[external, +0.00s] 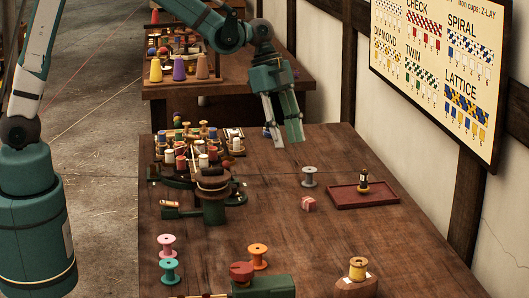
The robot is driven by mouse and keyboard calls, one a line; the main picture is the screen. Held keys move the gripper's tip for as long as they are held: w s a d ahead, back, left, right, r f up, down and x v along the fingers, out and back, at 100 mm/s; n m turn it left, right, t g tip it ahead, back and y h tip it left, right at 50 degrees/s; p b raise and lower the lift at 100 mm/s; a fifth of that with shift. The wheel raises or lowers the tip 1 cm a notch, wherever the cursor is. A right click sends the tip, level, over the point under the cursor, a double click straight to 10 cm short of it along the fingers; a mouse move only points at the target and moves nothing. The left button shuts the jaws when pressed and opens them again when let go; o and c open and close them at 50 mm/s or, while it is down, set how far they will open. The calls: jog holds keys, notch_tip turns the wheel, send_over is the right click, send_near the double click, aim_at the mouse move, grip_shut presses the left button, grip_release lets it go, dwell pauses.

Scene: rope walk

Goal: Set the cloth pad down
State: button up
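My gripper (286,143) points down above the far part of the wooden table (345,235). Its two fingers show side by side with a narrow gap between the tips. I see no cloth pad clearly between them, and the view is too small to tell how far they are apart. A small red and pale patterned block (309,204) lies on the table nearer the camera, apart from the gripper. It may be the folded cloth pad, but I cannot tell. A small blue thing (266,133) shows just left of the fingers.
A grey spool (309,177) stands left of a red tray (350,203) holding a dark bottle-like item (364,181). A crowded rack of bobbins (200,150) stands at the left. Pink (167,246), teal (169,271) and orange (258,257) spools stand nearer. The table's right side is mostly clear.

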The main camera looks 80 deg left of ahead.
jog(key=s+r+n+t+y, duration=0.1)
jog(key=s+r+n, duration=0.25)
jog(key=s, duration=0.55)
jog(key=s+a+r+n+t+y, duration=0.1)
jog(key=s+r+n, duration=0.1)
jog(key=s+r, duration=0.5)
jog(key=s+r+n+t+y, duration=0.1)
jog(key=s+r+n, duration=0.2)
jog(key=s, duration=0.7)
jog(key=s+a+f+n+t, duration=0.1)
jog(key=s+n, duration=0.2)
jog(key=s, duration=0.7)
jog(key=shift+s+a+f+t, duration=0.2)
jog(key=shift+s+f+t, duration=0.1)
jog(key=shift+f+t, duration=0.1)
